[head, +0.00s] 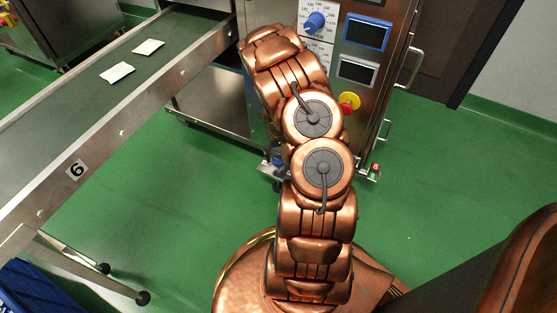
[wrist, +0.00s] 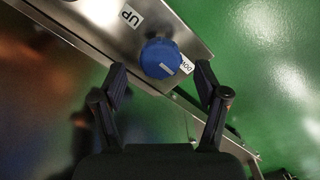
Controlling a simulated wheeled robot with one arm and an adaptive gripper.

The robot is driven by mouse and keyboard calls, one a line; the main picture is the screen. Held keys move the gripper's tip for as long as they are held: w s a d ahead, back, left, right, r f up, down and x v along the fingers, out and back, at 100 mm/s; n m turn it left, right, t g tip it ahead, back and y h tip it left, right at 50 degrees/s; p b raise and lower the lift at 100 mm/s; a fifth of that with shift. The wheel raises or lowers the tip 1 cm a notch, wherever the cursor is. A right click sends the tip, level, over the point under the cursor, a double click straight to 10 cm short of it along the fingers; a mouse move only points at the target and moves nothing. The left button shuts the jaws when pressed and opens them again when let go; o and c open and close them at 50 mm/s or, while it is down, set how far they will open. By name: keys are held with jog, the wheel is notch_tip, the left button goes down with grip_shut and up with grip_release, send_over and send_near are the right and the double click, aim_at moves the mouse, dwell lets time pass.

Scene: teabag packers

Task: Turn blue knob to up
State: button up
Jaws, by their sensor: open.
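The blue knob (wrist: 160,56) sits on a narrow metal panel in the wrist view. A white "UP" label (wrist: 131,16) is on the panel to its upper left. A second label (wrist: 187,66), partly hidden and reading "DO", is at its right. A small pale mark shows on the knob's lower right part, towards the second label. My gripper (wrist: 161,82) is open, its two black fingers to the lower left and lower right of the knob, with a gap on both sides. In the head view, my arm hides most of this area; a small blue spot there may be the knob.
A machine cabinet carries another blue knob (head: 315,21) with a number scale, two displays (head: 367,33) and a red and yellow button (head: 349,103). A conveyor (head: 90,95) with two white packets is at left. Open green floor (head: 450,190) lies at right.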

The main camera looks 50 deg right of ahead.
aim_at(279, 161)
jog(key=shift+f, duration=1.1)
jog(key=shift+c, duration=0.4)
jog(key=c, duration=1.1)
